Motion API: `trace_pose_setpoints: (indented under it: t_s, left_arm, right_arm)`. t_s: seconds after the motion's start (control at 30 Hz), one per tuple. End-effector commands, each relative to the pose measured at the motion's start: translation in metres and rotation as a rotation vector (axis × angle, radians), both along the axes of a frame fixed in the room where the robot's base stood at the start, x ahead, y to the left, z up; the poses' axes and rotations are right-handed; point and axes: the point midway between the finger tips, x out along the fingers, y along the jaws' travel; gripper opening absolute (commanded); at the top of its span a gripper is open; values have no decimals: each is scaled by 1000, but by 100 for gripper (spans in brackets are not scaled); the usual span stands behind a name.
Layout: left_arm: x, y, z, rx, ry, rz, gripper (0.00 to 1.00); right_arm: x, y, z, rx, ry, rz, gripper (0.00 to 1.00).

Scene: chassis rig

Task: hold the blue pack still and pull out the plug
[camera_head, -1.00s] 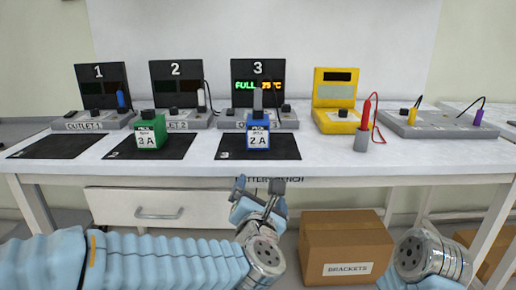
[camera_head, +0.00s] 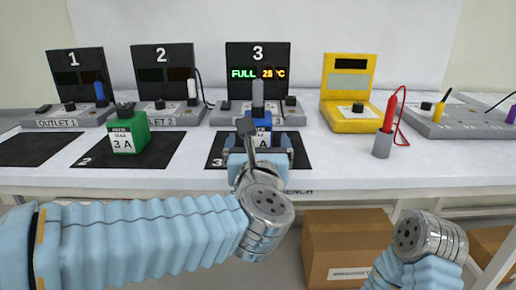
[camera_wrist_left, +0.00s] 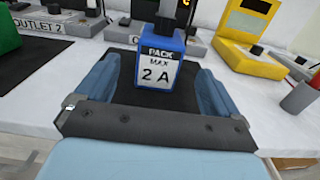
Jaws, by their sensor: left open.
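The blue pack (camera_head: 263,122), labelled 2 A, stands upright on the black mat before outlet 3. It also shows in the left wrist view (camera_wrist_left: 163,52). A grey plug (camera_head: 258,92) stands above the pack's top in the head view; how deep it sits is hidden. My left gripper (camera_head: 263,145) is open in front of the pack and partly covers its lower front. In the left wrist view its two blue fingers (camera_wrist_left: 158,72) are spread to either side of the pack, with gaps between. My right wrist shows at the lower right, but its fingers do not.
Outlet 3's display (camera_head: 257,72) reads FULL in green beside an orange temperature. A green pack (camera_head: 130,130) stands on the mat to the left. A yellow meter (camera_head: 350,90) and a grey holder with a red probe (camera_head: 388,125) stand to the right. A cardboard box (camera_head: 345,245) is below the bench.

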Motion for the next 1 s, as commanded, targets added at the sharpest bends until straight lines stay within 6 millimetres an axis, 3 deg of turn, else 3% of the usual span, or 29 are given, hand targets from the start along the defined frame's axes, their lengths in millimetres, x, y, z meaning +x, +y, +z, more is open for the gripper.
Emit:
trace_pose_setpoints:
  t_s: [0.2, 0.4, 0.6, 0.87, 1.0]
  left_arm:
    - [50, 0, 1, 2, 2, 2, 96]
    - [82, 0, 1, 3, 1, 1, 96]
    - [95, 0, 0, 1, 0, 0, 96]
    - [97, 0, 0, 2, 0, -1, 96]
    - [96, 0, 0, 2, 0, -1, 76]
  right_arm:
    - [-1, 3, 13, 4, 3, 6, 0]
    - [-2, 4, 19, 6, 3, 8, 0]
    - [-2, 4, 21, 7, 3, 8, 0]
    - [-1, 4, 21, 7, 3, 8, 0]
    - [-1, 4, 21, 7, 3, 8, 0]
